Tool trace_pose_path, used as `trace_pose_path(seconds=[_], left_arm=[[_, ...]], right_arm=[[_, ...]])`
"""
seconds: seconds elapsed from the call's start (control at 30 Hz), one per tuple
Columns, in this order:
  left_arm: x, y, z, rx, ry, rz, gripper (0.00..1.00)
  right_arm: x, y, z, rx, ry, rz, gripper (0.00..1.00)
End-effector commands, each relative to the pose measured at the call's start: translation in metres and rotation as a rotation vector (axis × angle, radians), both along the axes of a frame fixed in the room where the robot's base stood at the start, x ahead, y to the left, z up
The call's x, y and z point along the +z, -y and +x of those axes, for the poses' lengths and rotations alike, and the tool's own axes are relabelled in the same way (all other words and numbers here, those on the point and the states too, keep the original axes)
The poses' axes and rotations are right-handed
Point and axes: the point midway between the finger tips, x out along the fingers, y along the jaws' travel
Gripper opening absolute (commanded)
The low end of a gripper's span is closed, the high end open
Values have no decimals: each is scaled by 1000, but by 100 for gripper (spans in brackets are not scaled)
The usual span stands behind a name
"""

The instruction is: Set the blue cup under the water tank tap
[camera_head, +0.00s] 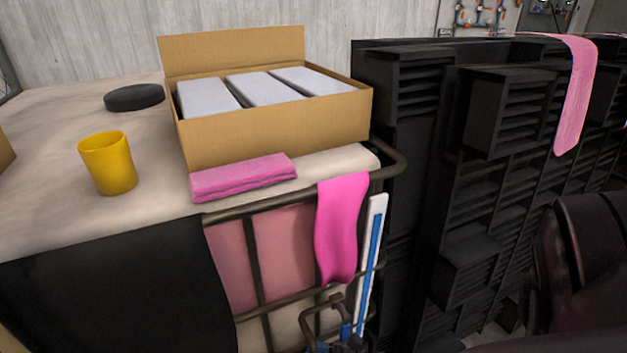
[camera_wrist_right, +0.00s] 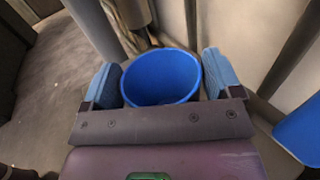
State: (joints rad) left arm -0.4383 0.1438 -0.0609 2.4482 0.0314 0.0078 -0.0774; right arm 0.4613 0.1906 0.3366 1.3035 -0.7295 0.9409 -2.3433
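The blue cup (camera_wrist_right: 160,78) is in the right wrist view, its open mouth facing the camera. It sits between the two blue fingers of my right gripper (camera_wrist_right: 162,80), which lie close against its sides. The cup is not visible in the head view. The water tank (camera_head: 255,265) is a pale block in a dark pipe cage, partly covered by black cloth. A dark fitting with blue parts, probably its tap (camera_head: 345,328), shows low at its front, cut by the picture's edge. My left gripper is out of view.
On the tank top stand a yellow cup (camera_head: 108,165), a black disc (camera_head: 134,97), a cardboard box (camera_head: 275,130) and a folded pink cloth (camera_head: 243,178). Another pink cloth (camera_head: 341,230) hangs over the cage rail. Black stacked crates (camera_head: 480,170) stand right. Open floor (camera_wrist_right: 50,90) shows at left in the wrist view.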

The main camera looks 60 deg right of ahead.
Motion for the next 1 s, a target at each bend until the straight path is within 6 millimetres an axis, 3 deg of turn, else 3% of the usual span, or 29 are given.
trace_pose_path(seconds=[0.37,0.8,1.0], left_arm=[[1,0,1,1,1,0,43],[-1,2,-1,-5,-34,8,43],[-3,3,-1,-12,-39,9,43]], right_arm=[[3,4,-8,-1,-2,-1,84],[4,40,-81,0,-2,-1,84],[3,50,-102,-1,-1,0,84]])
